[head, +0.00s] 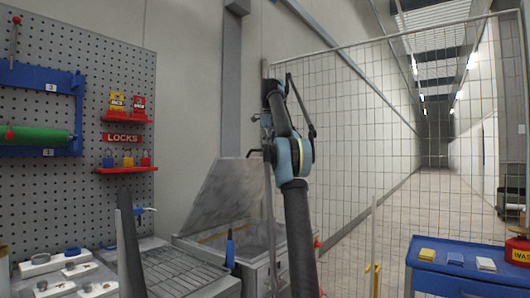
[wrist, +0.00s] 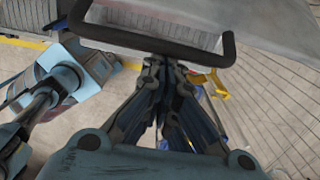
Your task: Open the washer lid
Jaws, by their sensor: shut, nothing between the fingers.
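The washer (head: 252,267) is a grey metal box in the head view, with its opening showing. Its grey lid (head: 222,192) is raised at a steep tilt above the opening. The lid's dark bar handle (head: 255,153) is at its upper right edge, close to my arm. In the wrist view, the lid (wrist: 270,22) fills the upper right and the handle (wrist: 150,46) crosses in front of my gripper. My gripper (wrist: 168,66) is shut with nothing in it. Its fingertips are close to the handle; I cannot tell if they touch.
A wire mesh fence (head: 345,140) stands right behind my arm. A grated drain table (head: 165,268) adjoins the washer on the left, with a blue-handled tool (head: 230,250) beside the opening. A blue cart (head: 460,275) is at the right.

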